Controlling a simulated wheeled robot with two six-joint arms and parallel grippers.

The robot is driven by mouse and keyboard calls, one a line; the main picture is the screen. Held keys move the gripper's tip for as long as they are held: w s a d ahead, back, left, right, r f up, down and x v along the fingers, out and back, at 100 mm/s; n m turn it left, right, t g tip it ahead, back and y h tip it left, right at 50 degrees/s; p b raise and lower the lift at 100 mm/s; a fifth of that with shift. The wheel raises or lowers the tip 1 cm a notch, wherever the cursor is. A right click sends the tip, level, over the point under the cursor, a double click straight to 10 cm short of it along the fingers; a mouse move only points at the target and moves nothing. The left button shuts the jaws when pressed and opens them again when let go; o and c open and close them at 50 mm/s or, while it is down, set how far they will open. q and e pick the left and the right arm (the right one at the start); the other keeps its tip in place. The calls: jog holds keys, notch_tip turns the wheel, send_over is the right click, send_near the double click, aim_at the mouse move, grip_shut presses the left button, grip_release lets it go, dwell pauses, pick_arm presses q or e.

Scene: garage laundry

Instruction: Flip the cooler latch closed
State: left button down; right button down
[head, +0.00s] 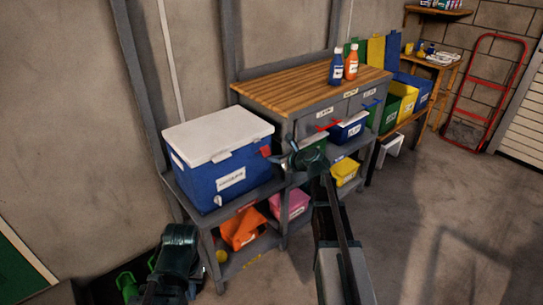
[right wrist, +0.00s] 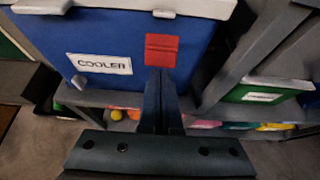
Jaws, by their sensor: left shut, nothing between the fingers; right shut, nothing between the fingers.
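The blue cooler (head: 205,185) with a white lid (head: 218,134) stands on a grey shelf unit at the left. Its red latch (head: 265,151) is on the front near the right end. In the right wrist view the latch (right wrist: 161,50) lies on the blue front, below a white lid tab (right wrist: 163,13). My right gripper (right wrist: 160,74) is shut and empty, its fingertips just below the latch in the picture; I cannot tell if they touch. In the head view my right gripper (head: 290,160) is right of the latch. My left gripper (head: 177,236) is shut and empty at lower left.
A wood-topped bench (head: 310,87) with blue and orange bottles stands right of the cooler. Lower shelves hold an orange bin (head: 240,229), a pink bin (head: 290,204) and a yellow bin (head: 346,171). A shelf post (right wrist: 262,45) rises right of the latch. Floor at right is clear.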

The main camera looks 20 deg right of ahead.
aim_at(265, 148)
jog(key=r+g+p, duration=0.1)
jog(key=p, duration=0.3)
jog(key=w+r+g+h+p, duration=0.1)
jog(key=r+g+p, duration=0.1)
jog(key=p, duration=0.2)
jog(key=w+r+g+h+p, duration=0.1)
jog(key=r+g+p, duration=0.1)
jog(key=p, duration=0.2)
jog(key=shift+a, duration=0.3)
jog(key=shift+w+g+p, duration=0.1)
jog(key=shift+g+p, duration=0.2)
jog(key=shift+w+a+r, duration=0.1)
jog(key=shift+w+a, duration=0.05)
jog(key=shift+w, duration=0.05)
jog(key=shift+r+p, duration=0.8)
jog(key=shift+p, duration=0.05)
jog(key=shift+s, duration=0.15)
